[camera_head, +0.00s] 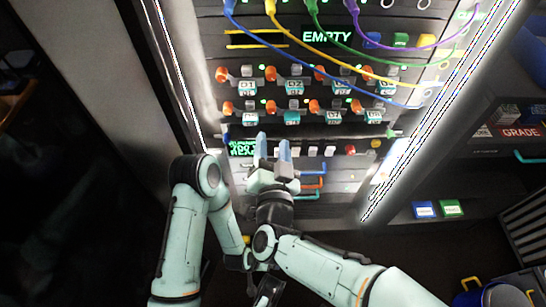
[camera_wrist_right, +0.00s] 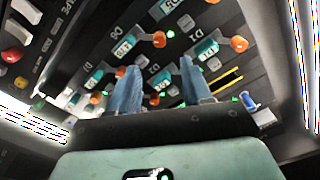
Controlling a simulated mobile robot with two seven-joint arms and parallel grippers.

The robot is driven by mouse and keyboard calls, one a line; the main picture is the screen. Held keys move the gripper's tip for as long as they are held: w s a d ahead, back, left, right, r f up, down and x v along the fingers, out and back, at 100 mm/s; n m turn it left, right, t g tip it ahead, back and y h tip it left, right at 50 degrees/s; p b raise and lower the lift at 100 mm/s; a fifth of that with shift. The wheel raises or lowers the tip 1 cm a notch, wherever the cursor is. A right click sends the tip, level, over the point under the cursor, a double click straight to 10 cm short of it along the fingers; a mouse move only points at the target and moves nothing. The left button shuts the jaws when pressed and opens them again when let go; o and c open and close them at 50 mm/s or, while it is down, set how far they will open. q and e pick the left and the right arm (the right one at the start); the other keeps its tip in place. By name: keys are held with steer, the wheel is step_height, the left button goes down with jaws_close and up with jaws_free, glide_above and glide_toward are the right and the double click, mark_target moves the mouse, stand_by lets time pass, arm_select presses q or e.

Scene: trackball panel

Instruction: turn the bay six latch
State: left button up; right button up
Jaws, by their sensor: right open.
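The panel's two rows of small bays, each with a teal label, orange knob and grey piece, are in the head view. The bay six latch seems to be the orange-knobbed one (camera_head: 270,107), second in the lower row; the small label is hard to read. My right gripper (camera_head: 273,148) is open and empty, blue fingers pointing up at the panel just below the lower row. In the right wrist view its fingers (camera_wrist_right: 160,88) are spread before the bays, with no latch visibly gripped. My left arm is folded at left; its gripper does not show clearly.
Coloured cables (camera_head: 340,62) hang across the upper panel. Below the bays are a green display (camera_head: 242,149), white buttons and a red knob (camera_head: 350,150). Bright light strips edge the panel. A side shelf at right holds a blue box (camera_head: 424,210) and a green box (camera_head: 452,208).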

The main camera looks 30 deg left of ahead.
arm_select(q)
steer(key=shift+s+d+r, duration=0.1)
steer(key=shift+s+r, duration=0.05)
steer(key=shift+s, duration=0.1)
arm_select(e)
steer(key=v, duration=0.3)
steer(key=shift+s+d, duration=0.15)
steer(key=shift+s, duration=0.15)
